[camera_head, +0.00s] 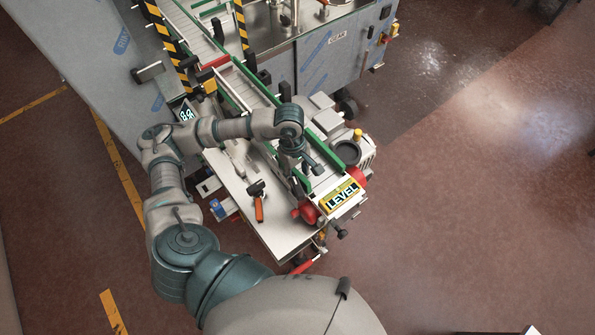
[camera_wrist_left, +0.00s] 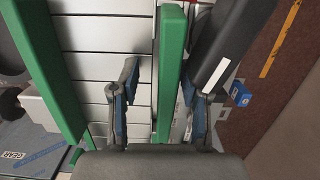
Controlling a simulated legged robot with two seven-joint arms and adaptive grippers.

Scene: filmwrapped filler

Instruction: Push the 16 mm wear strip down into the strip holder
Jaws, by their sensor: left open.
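A long green strip (camera_wrist_left: 171,60), seemingly the wear strip, runs along one side of the white slatted conveyor in the left wrist view. A second green strip (camera_wrist_left: 47,75) runs along the other side. My left gripper (camera_wrist_left: 158,80) is open, with one finger on each side of the first strip; contact cannot be told. In the head view my left gripper (camera_head: 306,178) is low over the near end of the conveyor, where green strips (camera_head: 311,137) line its edges. The strip holder cannot be made out clearly, and the strip's seating is hidden. My right gripper is out of view.
A mallet-like tool with an orange handle (camera_head: 259,208) lies on the pale side shelf (camera_head: 283,241). A yellow LEVEL sign (camera_head: 341,196) and red round parts (camera_head: 308,213) are at the conveyor's near end. A dark body (camera_wrist_left: 225,40) stands close beside the strip.

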